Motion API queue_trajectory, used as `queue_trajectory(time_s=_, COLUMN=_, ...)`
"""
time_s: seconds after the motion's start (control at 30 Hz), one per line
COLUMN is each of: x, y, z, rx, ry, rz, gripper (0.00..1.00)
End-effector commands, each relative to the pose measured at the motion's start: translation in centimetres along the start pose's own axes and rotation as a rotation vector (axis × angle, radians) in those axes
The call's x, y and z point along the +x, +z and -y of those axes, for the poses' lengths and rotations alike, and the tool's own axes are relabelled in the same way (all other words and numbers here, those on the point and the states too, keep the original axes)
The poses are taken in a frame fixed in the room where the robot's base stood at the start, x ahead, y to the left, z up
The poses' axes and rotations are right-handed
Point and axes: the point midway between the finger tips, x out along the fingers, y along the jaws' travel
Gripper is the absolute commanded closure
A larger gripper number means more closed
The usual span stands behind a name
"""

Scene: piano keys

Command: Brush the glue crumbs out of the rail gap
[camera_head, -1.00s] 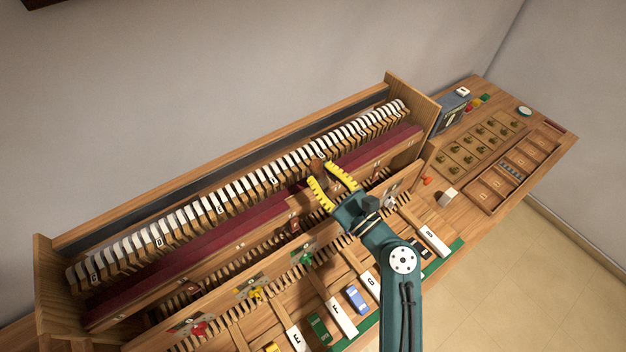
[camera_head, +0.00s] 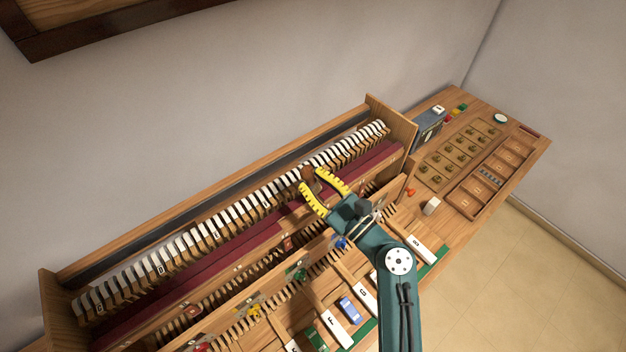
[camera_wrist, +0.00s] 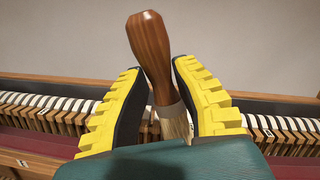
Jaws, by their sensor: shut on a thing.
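My gripper (camera_head: 311,182) has yellow ribbed fingers and is shut on a brush (camera_wrist: 152,52) with a brown wooden handle. In the wrist view the handle stands up between the fingers, slightly tilted. The pale bristles (camera_wrist: 176,122) show low down, partly hidden by my teal gripper body. In the head view my gripper is over the right half of the opened piano, above the dark red strip (camera_head: 235,232). Which slot is the rail gap I cannot tell, and no crumbs can be made out. The bristle tips are hidden.
A row of white-topped hammers (camera_head: 205,233) runs behind the red strip. Wooden end walls (camera_head: 392,125) bound the piano. Lettered white keys (camera_head: 331,320) and coloured blocks lie in front. A divided tray (camera_head: 490,175) and a small white block (camera_head: 431,206) sit on the right bench.

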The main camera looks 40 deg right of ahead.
Motion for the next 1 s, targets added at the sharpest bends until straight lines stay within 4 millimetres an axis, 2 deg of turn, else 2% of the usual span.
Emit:
queue_trajectory(time_s=0.27, x=0.0, y=0.1, z=0.0, rx=0.001, ry=0.0, rz=-0.001, gripper=1.0)
queue_trajectory(time_s=0.6, x=0.6, y=3.0, z=1.0, rx=0.001, ry=0.0, rz=-0.001, gripper=1.0)
queue_trajectory(time_s=1.0, x=0.5, y=2.8, z=0.9, rx=0.001, ry=0.0, rz=-0.001, gripper=1.0)
